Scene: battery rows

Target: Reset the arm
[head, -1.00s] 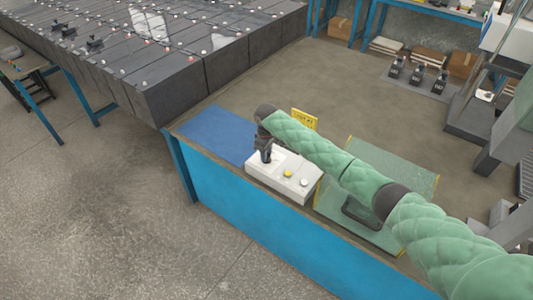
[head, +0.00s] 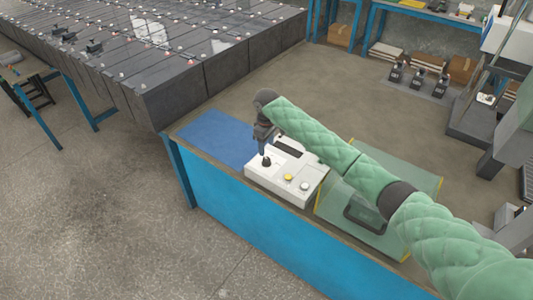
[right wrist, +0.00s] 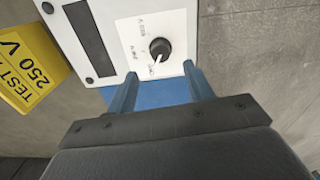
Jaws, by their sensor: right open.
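My right arm, in a green quilted sleeve, reaches in from the right in the head view. Its gripper (head: 263,146) points down over the left end of a white control box (head: 283,170). The right wrist view shows the gripper (right wrist: 161,90) open, with nothing between its blue-grey fingers. A dark knob with a white pointer (right wrist: 160,48) is on the box face just beyond the fingertips, apart from them. The knob also shows below the gripper in the head view (head: 266,162). The box has a yellow button (head: 288,177) and a pale button (head: 304,186). My left gripper is out of view.
The box stands on a blue-sided bench (head: 250,225) between a blue mat (head: 214,138) and a green mat (head: 395,235). A yellow "TEST 250 V" sign (right wrist: 28,65) stands beside the box. Rows of dark batteries (head: 190,95) fill the upper left. Open floor lies behind the bench.

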